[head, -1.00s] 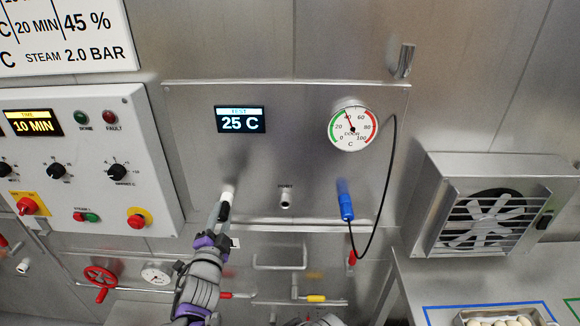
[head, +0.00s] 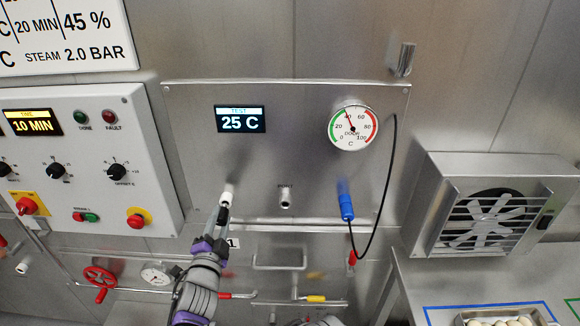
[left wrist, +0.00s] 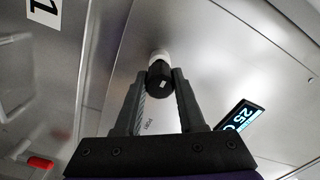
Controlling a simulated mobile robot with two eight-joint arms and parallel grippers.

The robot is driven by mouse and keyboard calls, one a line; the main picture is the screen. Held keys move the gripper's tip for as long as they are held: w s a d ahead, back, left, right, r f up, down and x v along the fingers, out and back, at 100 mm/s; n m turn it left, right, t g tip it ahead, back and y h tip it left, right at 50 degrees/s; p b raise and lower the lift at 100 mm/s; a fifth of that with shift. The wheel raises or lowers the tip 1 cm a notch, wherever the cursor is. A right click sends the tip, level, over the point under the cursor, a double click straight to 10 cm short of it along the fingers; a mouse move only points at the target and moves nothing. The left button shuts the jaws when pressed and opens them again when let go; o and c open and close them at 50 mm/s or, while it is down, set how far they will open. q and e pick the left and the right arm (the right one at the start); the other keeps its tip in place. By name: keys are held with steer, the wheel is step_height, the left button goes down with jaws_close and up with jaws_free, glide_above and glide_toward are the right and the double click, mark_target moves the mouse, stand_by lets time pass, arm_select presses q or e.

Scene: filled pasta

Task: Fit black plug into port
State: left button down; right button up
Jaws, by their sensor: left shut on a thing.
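The black plug (left wrist: 160,77) is a short dark cylinder between the fingertips of my left gripper (left wrist: 159,84) in the left wrist view. The fingers are shut on its sides. A white cylinder (left wrist: 159,56) is at its far end, against the steel panel; I cannot tell if they are joined. In the head view my left gripper (head: 219,212) is just below this white piece (head: 227,195), at the left of the panel. The grey metal port (head: 286,198), under a PORT label, is to the right and empty.
A blue plug (head: 346,200) on a black cable sits right of the port, below a round dial (head: 352,128). A control box (head: 90,160) stands left. Rails and a red handwheel (head: 100,277) lie below. A fan box (head: 490,205) juts out at right.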

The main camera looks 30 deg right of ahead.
arm_select(q)
steer(key=shift+b+v, duration=0.3)
steer(key=shift+v, duration=1.95)
arm_select(e)
steer(key=shift+s+f, duration=0.15)
steer(key=shift+f, duration=0.25)
